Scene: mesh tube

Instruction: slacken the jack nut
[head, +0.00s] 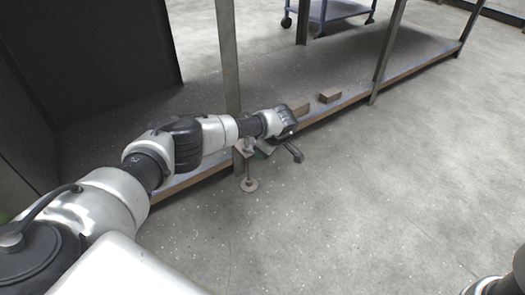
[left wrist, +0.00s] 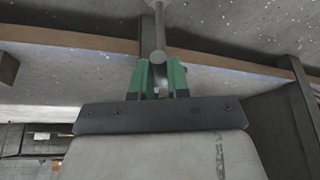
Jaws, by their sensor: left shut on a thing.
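The jack stands at the foot of a grey post, with its thin screw rod (head: 249,168) upright on a round foot pad (head: 249,185) on the floor. In the left wrist view the rod (left wrist: 159,30) runs from the top edge down to my fingers. My left gripper (head: 262,151) is at the jack's upper part, under my wrist. Its green fingertips (left wrist: 160,80) are shut, one on each side of a small grey metal piece in line with the rod, which looks like the jack nut (left wrist: 158,57). The nut is mostly hidden in the head view. My right gripper is out of view.
The grey post (head: 228,60) stands close beside my left wrist. A blue cart (head: 335,10) stands at the back. The floor at right is clear.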

